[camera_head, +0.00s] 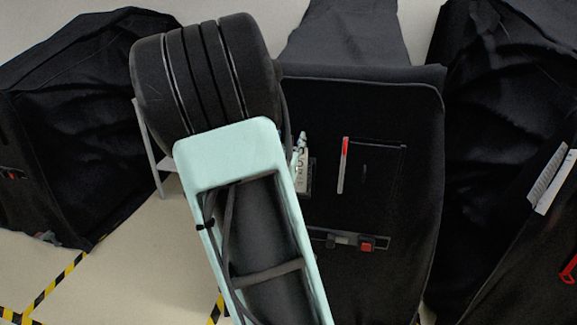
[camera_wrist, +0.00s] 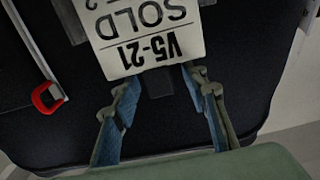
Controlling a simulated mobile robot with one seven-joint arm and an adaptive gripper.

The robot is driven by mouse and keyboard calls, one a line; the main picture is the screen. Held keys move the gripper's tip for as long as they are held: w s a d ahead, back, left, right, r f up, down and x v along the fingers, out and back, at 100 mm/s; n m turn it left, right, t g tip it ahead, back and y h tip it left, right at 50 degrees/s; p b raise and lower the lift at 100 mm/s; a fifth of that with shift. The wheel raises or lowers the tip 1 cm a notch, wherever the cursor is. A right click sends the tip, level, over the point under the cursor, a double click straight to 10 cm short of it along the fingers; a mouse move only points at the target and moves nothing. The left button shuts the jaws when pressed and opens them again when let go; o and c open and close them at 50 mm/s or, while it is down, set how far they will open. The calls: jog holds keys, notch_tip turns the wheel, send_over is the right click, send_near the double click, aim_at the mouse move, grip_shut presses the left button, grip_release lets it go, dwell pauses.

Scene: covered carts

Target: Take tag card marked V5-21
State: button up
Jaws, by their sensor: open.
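The white tag card (camera_wrist: 150,42) reads "V5-21" and "SOLD" upside down in the wrist view, against the dark cover of a cart. Its top part runs out of that picture. My gripper (camera_wrist: 160,80) is open. Its two blue-padded fingers reach toward the card's V5-21 edge, with the tips near that edge and spread apart. I cannot tell whether they touch the card. In the head view the card (camera_head: 303,172) is a small pale piece on the middle cart's front, just right of my arm, which hides most of the gripper.
The middle black-covered cart (camera_head: 400,200) carries a red-ended strip (camera_head: 343,166) beside the card and a red button-like piece (camera_head: 367,244) below. Other covered carts stand left (camera_head: 90,130) and right (camera_head: 500,120). Pale floor with yellow-black tape (camera_head: 50,288) shows lower left.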

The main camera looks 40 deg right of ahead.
jog(key=shift+c, duration=0.5)
grip_shut()
